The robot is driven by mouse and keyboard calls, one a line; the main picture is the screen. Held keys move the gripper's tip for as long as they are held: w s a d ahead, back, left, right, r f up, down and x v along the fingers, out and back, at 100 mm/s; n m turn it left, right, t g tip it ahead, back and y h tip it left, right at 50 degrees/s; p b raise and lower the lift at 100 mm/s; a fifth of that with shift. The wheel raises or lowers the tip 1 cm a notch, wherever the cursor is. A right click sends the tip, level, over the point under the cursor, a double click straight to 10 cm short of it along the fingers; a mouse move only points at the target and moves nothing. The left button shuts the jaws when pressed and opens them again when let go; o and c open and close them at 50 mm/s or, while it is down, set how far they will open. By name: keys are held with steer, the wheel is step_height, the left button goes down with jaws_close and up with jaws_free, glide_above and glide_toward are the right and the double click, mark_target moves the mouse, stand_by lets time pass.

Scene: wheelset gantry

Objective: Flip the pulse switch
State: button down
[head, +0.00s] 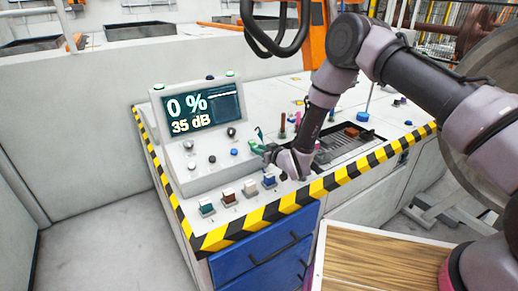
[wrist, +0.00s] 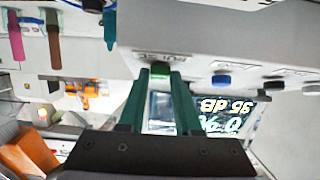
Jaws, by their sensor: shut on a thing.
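Which way the switch is set cannot be told.
The console's display (head: 190,107) reads 0 % and 35 dB. A blue knob (wrist: 221,79) and a black knob (wrist: 272,85) are beside the switch. Several coloured rocker switches (head: 228,196) line the front. Upright coloured handles (head: 296,118) stand behind my gripper. Striped edging (head: 270,212) borders the console.

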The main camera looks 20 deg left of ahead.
steer(key=shift+f+t+y, duration=0.3)
steer(key=shift+t+y, duration=0.2)
steer(key=shift+y, duration=0.2)
steer(key=c, duration=0.6)
jaws_free()
steer(key=shift+d, duration=0.1)
steer(key=v, duration=1)
steer(key=shift+s+d+r, duration=0.1)
steer(key=shift+s+d, duration=0.15)
steer(key=shift+s, duration=0.1)
